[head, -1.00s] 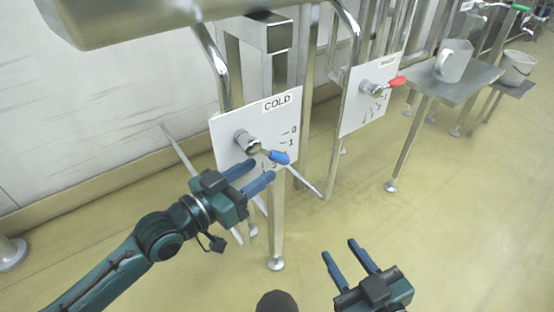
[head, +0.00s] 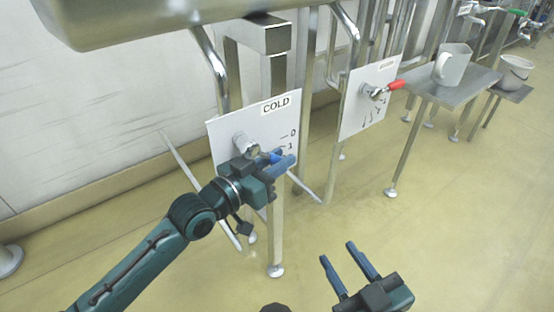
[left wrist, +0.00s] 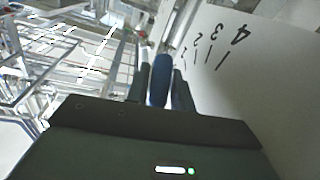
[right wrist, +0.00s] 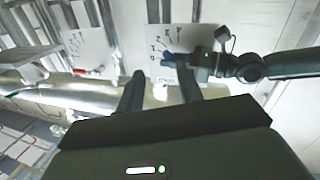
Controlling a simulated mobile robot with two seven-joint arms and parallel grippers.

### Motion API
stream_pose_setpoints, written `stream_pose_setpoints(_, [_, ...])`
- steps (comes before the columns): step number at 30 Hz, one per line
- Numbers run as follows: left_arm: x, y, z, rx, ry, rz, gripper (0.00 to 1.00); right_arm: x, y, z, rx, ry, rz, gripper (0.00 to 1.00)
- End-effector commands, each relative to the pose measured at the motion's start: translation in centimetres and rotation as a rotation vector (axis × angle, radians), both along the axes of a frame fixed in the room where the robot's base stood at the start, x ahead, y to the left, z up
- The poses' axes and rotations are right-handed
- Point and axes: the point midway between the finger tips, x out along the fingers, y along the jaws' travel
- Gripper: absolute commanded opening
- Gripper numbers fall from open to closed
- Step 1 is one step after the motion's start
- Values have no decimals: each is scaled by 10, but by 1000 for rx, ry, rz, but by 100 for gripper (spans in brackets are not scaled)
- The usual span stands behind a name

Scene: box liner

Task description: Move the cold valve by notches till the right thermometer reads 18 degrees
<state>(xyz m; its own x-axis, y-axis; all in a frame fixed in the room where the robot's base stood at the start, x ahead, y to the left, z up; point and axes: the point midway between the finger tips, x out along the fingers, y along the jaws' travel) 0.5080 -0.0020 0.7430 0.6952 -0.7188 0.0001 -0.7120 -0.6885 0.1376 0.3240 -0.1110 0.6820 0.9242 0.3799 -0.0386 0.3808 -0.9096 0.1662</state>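The cold valve (head: 246,145) sticks out of a white panel (head: 226,128) marked COLD, with a scale beside it on which 0 and 1 can be read. Its blue lever also shows in the left wrist view (left wrist: 160,80), between the two fingers. My left gripper (head: 281,163) is at this lever, with its fingers close against both sides, and seems shut on it. The fingers partly cover the lever and lower marks in the head view, so its exact notch is unclear. My right gripper (head: 349,267) is open and empty, low above the floor. No thermometer is visible.
A second white panel (head: 357,118) with a red-handled valve (head: 388,88) stands to the right. A jug (head: 452,66) is on a metal table (head: 452,92), with a bucket (head: 515,72) beyond. Metal legs and pipes stand around the COLD panel. The floor in front is clear.

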Motion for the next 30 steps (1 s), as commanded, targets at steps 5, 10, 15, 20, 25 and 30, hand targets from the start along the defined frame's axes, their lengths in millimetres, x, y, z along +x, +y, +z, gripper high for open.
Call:
stream_pose_setpoints(5, [0,0,0,0,0,0,9,1,0,0,-1,-1,0,36])
stream_pose_setpoints(10, [0,0,0,0,0,0,0,1,0,0,-1,-1,0,36])
stream_pose_setpoints(15, [0,0,0,0,0,0,0,1,0,0,-1,0,0,36])
stream_pose_setpoints(20, [0,1,2,7,6,1,0,1,0,3,-1,14,-1,36])
stream_pose_setpoints(25, [-2,3,4,61,46,1,0,-4,-7,7,-8,178,-32,36])
stream_pose_setpoints(30, [-6,8,1,138,100,0,0,-14,-14,21,16,314,-54,36])
